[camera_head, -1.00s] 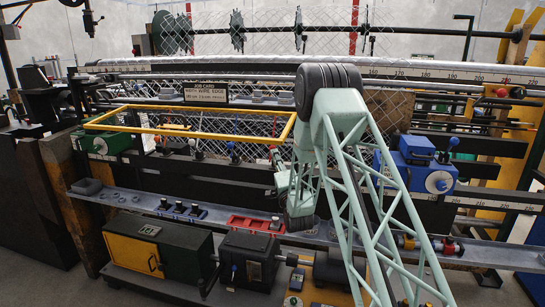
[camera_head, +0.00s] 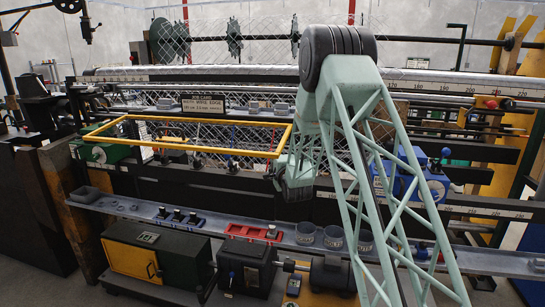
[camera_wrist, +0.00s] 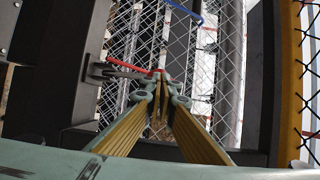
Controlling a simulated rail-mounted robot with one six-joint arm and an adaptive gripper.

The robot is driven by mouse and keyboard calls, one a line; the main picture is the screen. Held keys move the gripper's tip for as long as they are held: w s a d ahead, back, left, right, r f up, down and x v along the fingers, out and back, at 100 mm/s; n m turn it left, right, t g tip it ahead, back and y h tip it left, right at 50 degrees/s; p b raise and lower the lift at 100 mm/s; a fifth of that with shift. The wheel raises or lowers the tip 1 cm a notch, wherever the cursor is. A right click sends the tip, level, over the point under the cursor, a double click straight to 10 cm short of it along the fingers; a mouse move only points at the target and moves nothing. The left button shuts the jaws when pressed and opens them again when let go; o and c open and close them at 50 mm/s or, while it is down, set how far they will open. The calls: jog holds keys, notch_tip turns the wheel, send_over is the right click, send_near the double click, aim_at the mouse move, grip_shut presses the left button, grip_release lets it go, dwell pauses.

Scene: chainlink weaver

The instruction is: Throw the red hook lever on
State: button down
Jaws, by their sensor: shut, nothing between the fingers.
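The red hook lever (camera_wrist: 128,68) shows in the wrist view as a thin red rod. It runs from a grey fitting at the left to the fingertips. My gripper (camera_wrist: 159,84) is shut and empty, with its tips close together at the rod's right end. I cannot tell whether they touch it. In the head view my gripper (camera_head: 270,173) is at the near right corner of the yellow frame, partly hidden by my wrist. I cannot make out the red hook lever there.
A blue hook (camera_wrist: 186,12) lies beyond the fingertips, over the chainlink mesh (camera_wrist: 200,75). A dark housing (camera_wrist: 62,65) stands close on the left, and a yellow bar (camera_wrist: 289,70) on the right. The yellow frame (camera_head: 190,150) lies left of my arm in the head view.

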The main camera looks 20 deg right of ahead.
jog(key=shift+w+d+r+m+g, duration=0.2)
jog(key=shift+w+d+g, duration=0.2)
jog(key=shift+w, duration=0.35)
jog(key=shift+w+d+r+m+g, duration=0.1)
jog(key=shift+w+d+r+g, duration=0.15)
jog(key=shift+w+d, duration=0.35)
jog(key=shift+w+d+r+m+g, duration=0.15)
jog(key=shift+w+d+g, duration=0.2)
jog(key=shift+w, duration=0.5)
jog(key=d+f+v, duration=0.1)
jog(key=f+v, duration=0.1)
jog(key=v, duration=1)
jog(key=shift+s+a, duration=0.5)
jog(key=shift+s, duration=0.2)
